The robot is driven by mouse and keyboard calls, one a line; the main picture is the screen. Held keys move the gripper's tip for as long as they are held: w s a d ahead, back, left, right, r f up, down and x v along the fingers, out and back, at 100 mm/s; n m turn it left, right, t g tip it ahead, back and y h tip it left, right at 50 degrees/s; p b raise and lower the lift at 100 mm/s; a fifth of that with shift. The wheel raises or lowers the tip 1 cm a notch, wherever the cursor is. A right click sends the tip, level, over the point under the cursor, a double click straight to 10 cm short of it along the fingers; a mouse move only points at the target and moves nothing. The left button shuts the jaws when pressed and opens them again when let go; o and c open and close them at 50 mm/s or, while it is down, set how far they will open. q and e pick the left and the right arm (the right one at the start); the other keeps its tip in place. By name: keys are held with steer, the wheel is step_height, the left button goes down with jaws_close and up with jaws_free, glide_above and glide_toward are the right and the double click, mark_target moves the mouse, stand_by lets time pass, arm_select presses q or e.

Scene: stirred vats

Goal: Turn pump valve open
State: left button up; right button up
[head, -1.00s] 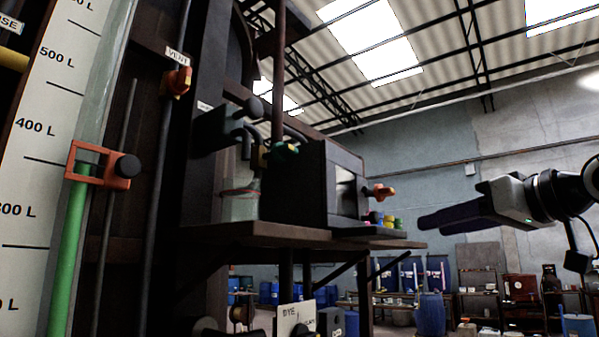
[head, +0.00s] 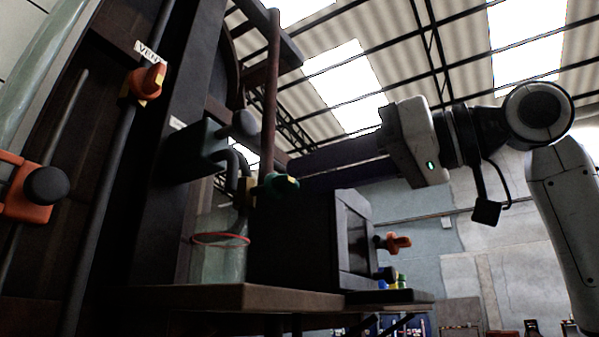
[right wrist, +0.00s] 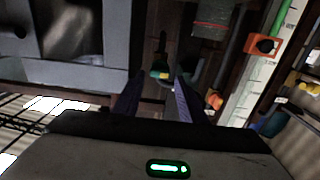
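A small green valve handle with a yellow part (head: 281,185) sits on the pipework beside a dark pump-like box (head: 203,150); I see no readable label naming it the pump valve. My right gripper (head: 294,168) reaches in from the right, its dark fingers ending close to the green handle. In the right wrist view the fingers (right wrist: 160,82) are apart and empty, with the green and yellow valve (right wrist: 160,72) ahead between the tips. Contact cannot be told. My left gripper is not in view.
An orange valve labelled VENT (head: 146,82) is at upper left, and an orange clamp with a black knob (head: 25,190) at far left. A dark cabinet (head: 310,240) with an orange knob (head: 394,243) stands on the shelf (head: 200,297), below my gripper. A vertical pipe (head: 270,90) rises above the valve.

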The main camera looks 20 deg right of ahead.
mark_target(294, 181)
steer(key=x, duration=0.3)
steer(key=shift+w+a, duration=0.15)
steer(key=shift+w, duration=0.05)
steer(key=c, duration=0.8)
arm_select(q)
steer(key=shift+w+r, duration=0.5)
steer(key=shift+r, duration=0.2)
